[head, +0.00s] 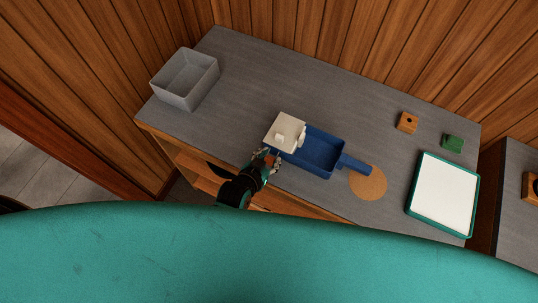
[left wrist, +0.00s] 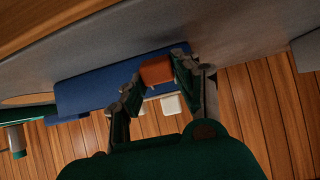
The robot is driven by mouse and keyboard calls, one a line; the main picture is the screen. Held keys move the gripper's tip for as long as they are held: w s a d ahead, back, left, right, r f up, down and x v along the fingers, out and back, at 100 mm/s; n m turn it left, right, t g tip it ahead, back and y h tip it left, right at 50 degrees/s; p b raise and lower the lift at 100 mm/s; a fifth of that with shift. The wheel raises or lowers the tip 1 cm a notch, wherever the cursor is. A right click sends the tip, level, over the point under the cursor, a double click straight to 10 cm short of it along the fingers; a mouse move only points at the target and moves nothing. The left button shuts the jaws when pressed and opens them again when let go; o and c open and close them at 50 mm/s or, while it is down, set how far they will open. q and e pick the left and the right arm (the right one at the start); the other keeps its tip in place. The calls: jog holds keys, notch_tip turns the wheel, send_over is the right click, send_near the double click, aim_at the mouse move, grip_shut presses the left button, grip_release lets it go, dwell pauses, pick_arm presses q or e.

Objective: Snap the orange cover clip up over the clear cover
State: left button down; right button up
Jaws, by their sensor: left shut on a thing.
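My left gripper (head: 265,158) is at the near left edge of the blue tray-like body (head: 318,154), below its white block (head: 283,131). In the left wrist view, its two fingers (left wrist: 157,82) are shut on the orange clip (left wrist: 157,70), which lies against the blue body (left wrist: 84,86). The clip is small and mostly hidden by the fingers in the head view. White parts (left wrist: 170,104) show beyond the fingers in the wrist view. I cannot make out a clear cover as a separate piece. My right gripper is not in view.
A grey open box (head: 185,80) stands at the table's left end. A round cork mat (head: 368,183) lies under the blue handle (head: 353,164). A wooden block (head: 407,122), a green block (head: 453,143) and a white teal-rimmed tray (head: 443,196) are at the right. The back middle is clear.

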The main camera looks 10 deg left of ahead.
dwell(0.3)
pick_arm(q)
jog(key=c, duration=1)
grip_release()
jog(key=shift+o, duration=0.2)
jog(key=v, duration=1.2)
